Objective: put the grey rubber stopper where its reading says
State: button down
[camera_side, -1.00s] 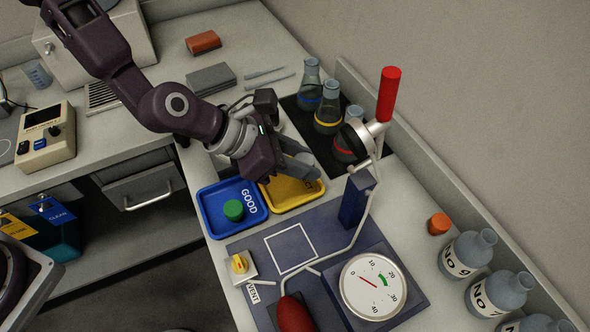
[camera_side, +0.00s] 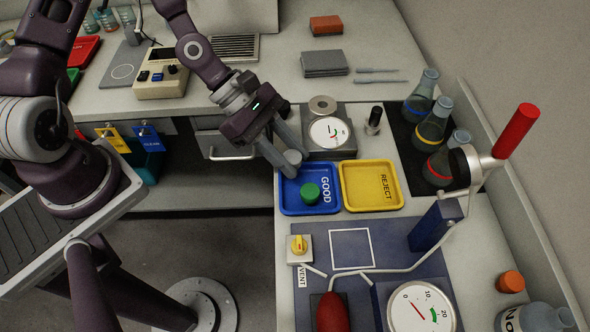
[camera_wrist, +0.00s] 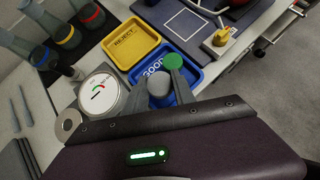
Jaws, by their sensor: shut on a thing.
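The grey rubber stopper (camera_side: 293,157) is between the fingers of my gripper (camera_side: 281,158), which is shut on it. It also shows between the fingertips in the wrist view (camera_wrist: 160,91). They are at the upper left edge of the blue GOOD tray (camera_side: 325,207), seemingly above it; the exact height is unclear. A green stopper (camera_side: 310,192) sits in that tray. The yellow REJECT tray (camera_side: 364,194) to its right is empty. A small tester with a round dial (camera_side: 329,132) stands behind the trays, its top plate (camera_side: 322,104) bare. Its needle's exact reading is too small to tell.
Flasks with coloured bands (camera_side: 432,127) stand on a black mat at the right. A dark-handled tool (camera_side: 374,118) stands beside the tester. A blue post with a red-handled lever (camera_side: 516,130), a yellow vent knob (camera_side: 299,245) and a large gauge (camera_side: 420,312) are in front.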

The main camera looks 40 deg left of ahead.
jog(key=shift+f, duration=1.9)
jog(key=shift+f, duration=0.1)
jog(key=c, duration=1.3)
grip_release()
